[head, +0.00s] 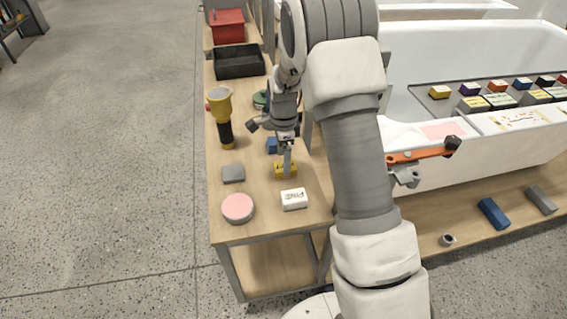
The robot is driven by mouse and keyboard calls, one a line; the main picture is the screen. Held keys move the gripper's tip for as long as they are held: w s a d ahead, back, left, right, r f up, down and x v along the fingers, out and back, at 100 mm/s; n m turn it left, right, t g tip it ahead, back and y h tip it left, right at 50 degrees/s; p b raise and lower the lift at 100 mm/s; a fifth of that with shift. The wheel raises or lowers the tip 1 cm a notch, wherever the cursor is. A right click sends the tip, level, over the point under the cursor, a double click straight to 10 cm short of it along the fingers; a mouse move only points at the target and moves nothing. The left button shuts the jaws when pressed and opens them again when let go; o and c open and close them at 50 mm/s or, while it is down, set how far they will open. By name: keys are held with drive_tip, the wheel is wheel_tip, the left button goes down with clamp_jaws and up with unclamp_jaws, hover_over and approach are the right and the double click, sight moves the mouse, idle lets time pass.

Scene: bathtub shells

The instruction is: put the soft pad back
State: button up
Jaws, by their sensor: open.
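A round pink pad (238,208) lies flat near the front left corner of the wooden bench; it looks most like the soft pad, though no label on it can be read. My gripper (287,172) points down over the bench, behind and to the right of the pink pad. The arm hides part of the bench to the right.
A white block marked FINE (294,200) and a grey block (233,174) lie nearby on the bench (275,222). A yellow-and-black tool (224,130) stands at the left edge. A black tray (239,63) and red box (228,26) are farther back. The bathtub (480,160) is right.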

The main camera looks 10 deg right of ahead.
drive_tip(key=s+r+n+t+p, duration=0.1)
drive_tip(key=s+r+n, duration=0.4)
drive_tip(key=r, duration=0.7)
drive_tip(key=s+r+n+t+p, duration=0.1)
drive_tip(key=s+r+n+t, duration=0.15)
drive_tip(key=s+r, duration=0.7)
drive_tip(key=s+r+n+t, duration=0.2)
drive_tip(key=s+r+n, duration=0.4)
drive_tip(key=s+n, duration=0.4)
drive_tip(key=shift+s+d+r, duration=0.2)
drive_tip(key=shift+s, duration=1.75)
drive_tip(key=shift+r+n, duration=0.15)
drive_tip(key=shift+n, duration=0.1)
wheel_tip(320, 180, up, 13)
drive_tip(key=p, duration=1.2)
drive_tip(key=shift+f, duration=0.2)
